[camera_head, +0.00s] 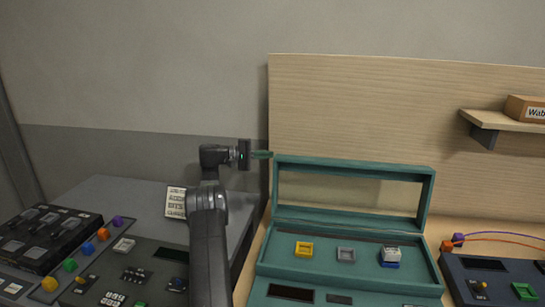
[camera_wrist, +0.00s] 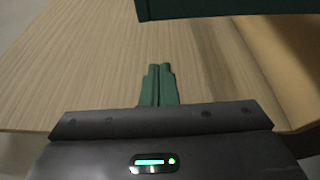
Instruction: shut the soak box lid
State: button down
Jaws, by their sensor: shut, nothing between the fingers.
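The soak box (camera_head: 350,272) is teal, at the lower middle right of the head view. Its lid (camera_head: 352,162) stands upright and open at the back, a teal frame around a see-through pane. My gripper (camera_head: 268,155) is shut and empty, pointing right beside the lid's top left corner. I cannot tell whether it touches the lid. In the wrist view my shut teal fingers (camera_wrist: 160,72) show over pale wood, and a dark teal edge, probably the lid's (camera_wrist: 225,9), crosses the top, apart from the fingertips.
Inside the box are a yellow piece (camera_head: 304,249), a grey piece (camera_head: 346,255) and a white-and-blue piece (camera_head: 390,256). A wooden panel (camera_head: 350,90) rises behind. A dark console (camera_head: 135,270) lies left, another unit (camera_head: 490,280) right. A shelf (camera_head: 510,122) holds a cardboard box (camera_head: 525,108).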

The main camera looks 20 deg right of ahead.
jog(key=shift+s+d+r+p, duration=0.1)
jog(key=shift+s+d+p, duration=0.15)
jog(key=shift+s, duration=0.4)
jog(key=shift+s+d+r+p, duration=0.1)
jog(key=shift+s+d+p, duration=0.2)
jog(key=shift+s, duration=0.4)
jog(key=shift+s+d+r+p, duration=0.1)
jog(key=shift+s+d+p, duration=0.15)
jog(key=shift+s, duration=0.4)
jog(key=shift+a, duration=0.1)
jog(key=shift+s, duration=0.1)
